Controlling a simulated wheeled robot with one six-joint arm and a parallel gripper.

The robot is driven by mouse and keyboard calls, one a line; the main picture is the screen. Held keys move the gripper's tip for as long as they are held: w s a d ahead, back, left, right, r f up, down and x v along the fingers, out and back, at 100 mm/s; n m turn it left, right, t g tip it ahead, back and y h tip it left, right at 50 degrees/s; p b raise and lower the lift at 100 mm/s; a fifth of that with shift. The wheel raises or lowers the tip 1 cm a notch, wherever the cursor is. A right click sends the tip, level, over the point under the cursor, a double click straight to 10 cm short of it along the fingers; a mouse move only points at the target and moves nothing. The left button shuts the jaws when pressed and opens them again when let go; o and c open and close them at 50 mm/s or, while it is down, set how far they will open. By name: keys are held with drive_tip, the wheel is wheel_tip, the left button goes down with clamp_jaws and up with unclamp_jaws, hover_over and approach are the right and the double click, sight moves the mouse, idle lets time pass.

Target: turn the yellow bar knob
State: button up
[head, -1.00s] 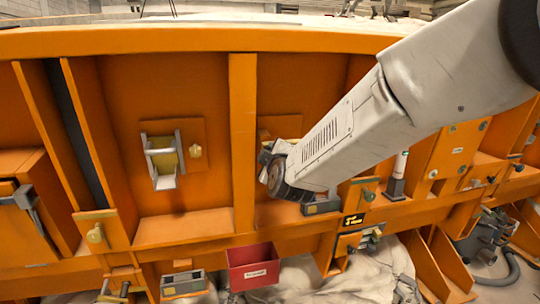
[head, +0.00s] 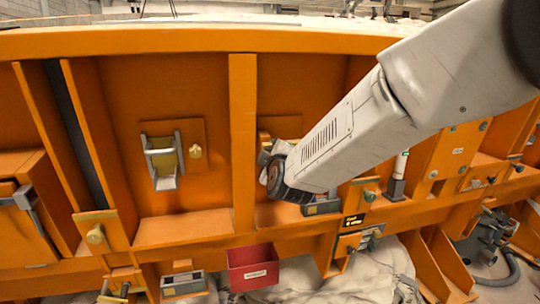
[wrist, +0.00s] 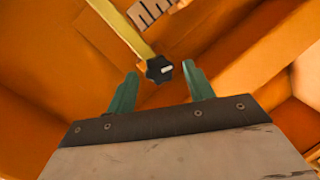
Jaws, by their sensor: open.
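In the wrist view a yellow bar (wrist: 122,28) runs down from the upper left to a dark, lobed hub (wrist: 159,70) with a small white mark. My gripper (wrist: 160,74) has two green fingers, spread apart and empty. The hub shows between the fingertips, with a visible gap on each side. I cannot tell how far the hub is beyond the tips. In the head view my gripper (head: 272,172) is at the orange panel, right of the middle rib. The bar and hub are hidden there behind my arm.
Orange ribs (head: 243,140) and a lower ledge (head: 185,226) frame the recess. A metal bracket (head: 163,160) and a brass knob (head: 195,151) are in the left bay. A red bin (head: 253,267) hangs below. A white-topped cylinder (head: 400,165) stands right of my arm.

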drive_tip(key=v, duration=0.7)
drive_tip(key=shift+s, duration=0.3)
drive_tip(key=shift+d+r, duration=0.1)
drive_tip(key=s+a+f+m+g+y, duration=0.1)
drive_tip(key=s+a+f+m+g, duration=0.2)
drive_tip(key=f, duration=0.4)
drive_tip(key=s+d+f+m+g, duration=0.35)
drive_tip(key=s+d+g, duration=0.35)
drive_tip(key=s, duration=0.3)
drive_tip(key=s+d+r+m+g+h, duration=0.2)
drive_tip(key=s+d+m, duration=0.2)
drive_tip(key=s+d, duration=0.7)
drive_tip(key=s+d+r+m+g+h, duration=0.2)
drive_tip(key=s+d+m+g, duration=0.1)
drive_tip(key=s+d, duration=0.8)
drive_tip(key=shift+s+d+r+m+h, duration=0.15)
drive_tip(key=shift+s+r+m+h, duration=0.2)
drive_tip(key=shift+m, duration=0.5)
